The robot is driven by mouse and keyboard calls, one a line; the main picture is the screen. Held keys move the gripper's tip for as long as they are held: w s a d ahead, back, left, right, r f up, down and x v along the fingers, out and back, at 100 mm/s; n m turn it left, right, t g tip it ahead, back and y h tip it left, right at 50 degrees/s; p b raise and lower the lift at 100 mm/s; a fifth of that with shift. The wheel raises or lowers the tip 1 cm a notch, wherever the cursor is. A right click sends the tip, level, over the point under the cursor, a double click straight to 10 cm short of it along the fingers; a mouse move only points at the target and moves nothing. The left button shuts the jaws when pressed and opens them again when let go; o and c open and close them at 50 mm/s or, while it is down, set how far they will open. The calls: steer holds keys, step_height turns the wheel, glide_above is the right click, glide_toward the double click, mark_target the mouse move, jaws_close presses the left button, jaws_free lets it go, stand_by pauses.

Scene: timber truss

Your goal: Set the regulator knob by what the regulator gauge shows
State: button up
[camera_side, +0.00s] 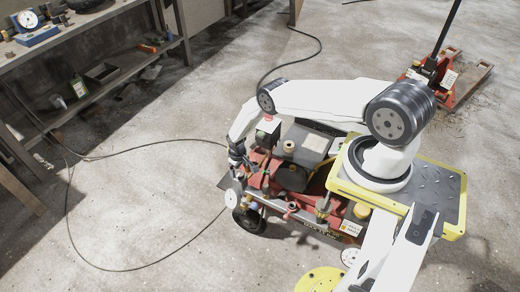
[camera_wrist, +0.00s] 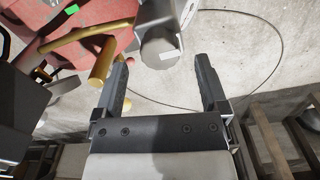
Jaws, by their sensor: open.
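A small white round dial (camera_side: 233,199), which looks like the gauge, faces out at the left end of the red machine (camera_side: 300,207); its reading is too small to make out. My gripper (camera_side: 236,165) points down just above that end. In the wrist view my gripper (camera_wrist: 163,70) is open, with its two dark fingers apart. A grey rounded part (camera_wrist: 160,47) shows at and beyond the gap between the fingertips. No knob marking is legible.
A brass-coloured pipe (camera_wrist: 101,62) stands close to the left finger. A black hose (camera_side: 75,235) loops over the concrete floor. A workbench (camera_side: 85,30) stands at upper left and a red pallet jack (camera_side: 440,80) at upper right. The floor left of the machine is otherwise clear.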

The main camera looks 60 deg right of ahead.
steer(key=shift+r, duration=2.7)
steer(key=shift+r, duration=0.1)
steer(key=shift+w+a+r, duration=0.1)
steer(key=shift+w+r, duration=0.2)
steer(key=shift+r, duration=0.25)
steer(key=a+r+n+t, duration=0.1)
steer(key=a+r, duration=0.3)
steer(key=r, duration=0.9)
steer(key=a+r, duration=0.4)
steer(key=r, duration=0.9)
steer(key=s+a+r, duration=0.3)
steer(key=s+r, duration=0.4)
steer(key=s, duration=0.1)
steer(key=s+a+r+n+t, duration=0.1)
steer(key=s+a+r, duration=0.3)
steer(key=s+r, duration=0.3)
steer(key=shift+s+a+r+t, duration=0.15)
steer(key=shift+s+r+t, duration=0.15)
steer(key=shift+s, duration=0.95)
